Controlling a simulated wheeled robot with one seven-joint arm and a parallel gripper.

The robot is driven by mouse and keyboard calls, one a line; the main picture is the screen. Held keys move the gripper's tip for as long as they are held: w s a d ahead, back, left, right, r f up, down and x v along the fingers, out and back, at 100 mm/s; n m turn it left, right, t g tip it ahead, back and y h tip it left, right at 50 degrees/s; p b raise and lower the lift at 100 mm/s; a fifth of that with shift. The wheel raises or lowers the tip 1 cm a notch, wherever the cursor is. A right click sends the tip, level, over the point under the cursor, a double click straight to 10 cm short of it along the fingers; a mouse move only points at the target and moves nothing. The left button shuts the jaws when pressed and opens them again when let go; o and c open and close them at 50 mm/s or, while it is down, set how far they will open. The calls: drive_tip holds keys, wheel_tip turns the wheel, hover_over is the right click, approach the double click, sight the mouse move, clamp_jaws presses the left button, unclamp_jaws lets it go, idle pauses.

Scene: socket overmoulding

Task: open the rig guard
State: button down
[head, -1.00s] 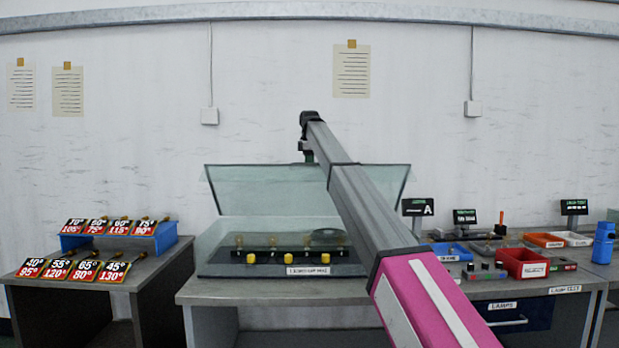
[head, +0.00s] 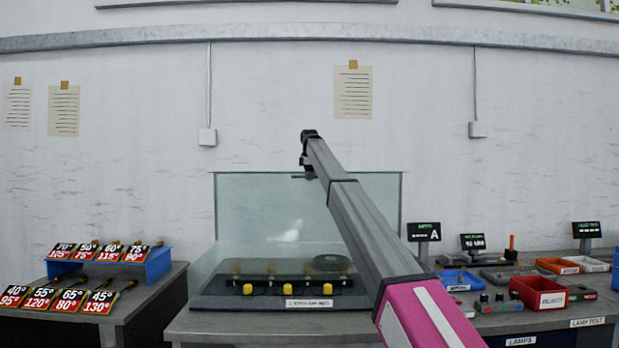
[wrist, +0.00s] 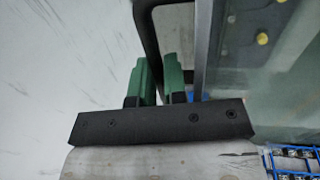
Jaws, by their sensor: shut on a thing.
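The rig guard is a clear, greenish panel (head: 300,210) standing about upright at the back of the rig base (head: 215,301) in the head view. My gripper (head: 306,168) is at the middle of its top edge, and its fingers are small and partly hidden there. In the wrist view, the two green fingers of my gripper (wrist: 159,78) are shut on the guard's dark handle (wrist: 150,38), which runs between them. The clear guard panel also shows at the right of the wrist view (wrist: 240,85).
Several yellow knobs (head: 283,288) line the rig's front. A blue stand with angle cards (head: 155,264) is on the left table. A red reject bin (head: 538,292), a blue tray (head: 459,279) and small displays (head: 423,231) stand to the right. The wall is close behind the rig.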

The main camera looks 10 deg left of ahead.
drive_tip(key=shift+f, duration=0.1)
idle(0.3)
drive_tip(key=c, duration=1.2)
unclamp_jaws()
drive_tip(key=shift+w, duration=0.1)
drive_tip(key=shift+o, duration=0.2)
wheel_tip(320, 180, up, 11)
drive_tip(key=s, duration=0.2)
drive_tip(key=shift+d+f, duration=0.2)
drive_tip(key=shift+s, duration=0.15)
